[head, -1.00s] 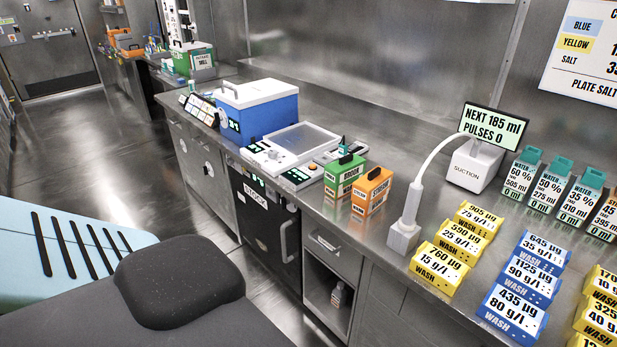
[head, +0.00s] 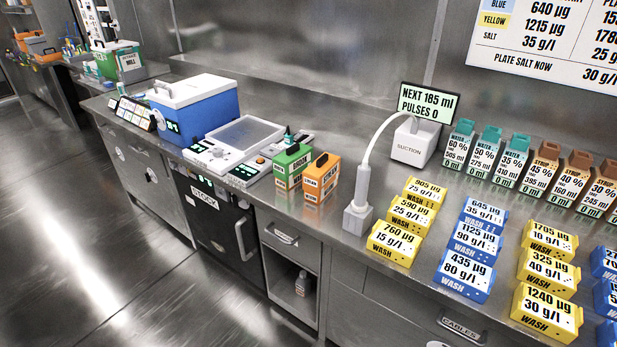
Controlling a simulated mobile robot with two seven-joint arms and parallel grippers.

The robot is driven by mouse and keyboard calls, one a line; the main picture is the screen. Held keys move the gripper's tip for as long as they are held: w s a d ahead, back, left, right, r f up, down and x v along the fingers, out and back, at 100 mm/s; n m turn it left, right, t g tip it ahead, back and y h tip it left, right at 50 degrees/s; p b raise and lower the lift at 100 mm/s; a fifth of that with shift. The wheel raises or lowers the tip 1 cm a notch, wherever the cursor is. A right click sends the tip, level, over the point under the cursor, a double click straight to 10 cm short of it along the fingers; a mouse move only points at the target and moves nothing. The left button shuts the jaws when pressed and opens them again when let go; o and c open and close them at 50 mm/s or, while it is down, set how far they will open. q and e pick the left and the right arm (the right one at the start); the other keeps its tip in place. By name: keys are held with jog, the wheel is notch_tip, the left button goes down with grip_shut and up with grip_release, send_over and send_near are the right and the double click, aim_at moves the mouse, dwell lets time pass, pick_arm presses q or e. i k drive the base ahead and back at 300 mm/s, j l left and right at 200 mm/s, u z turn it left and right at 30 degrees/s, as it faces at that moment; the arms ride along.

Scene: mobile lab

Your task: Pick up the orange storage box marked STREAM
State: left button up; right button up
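An orange box (head: 321,180) with a white label and a dark handle on top stands upright on the steel counter. Its label looks like STREAM, but the small print is hard to read. A green box (head: 292,168) of the same kind stands just left of it, very close. Neither of my grippers shows in the head view.
A suction unit (head: 412,146) with a curved hose and nozzle stands right of the boxes. Several yellow (head: 394,242) and blue wash blocks (head: 464,274) fill the right counter. A flat white device (head: 236,148) and a blue cooler (head: 197,108) stand left. Floor (head: 80,270) in front is clear.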

aim_at(321, 176)
jog(key=i+j, duration=0.35)
jog(key=j, duration=0.15)
jog(key=i+j, duration=0.4)
jog(key=j, duration=0.15)
jog(key=i+j+z, duration=0.25)
jog(key=k+z, duration=0.1)
jog(key=z, duration=1.15)
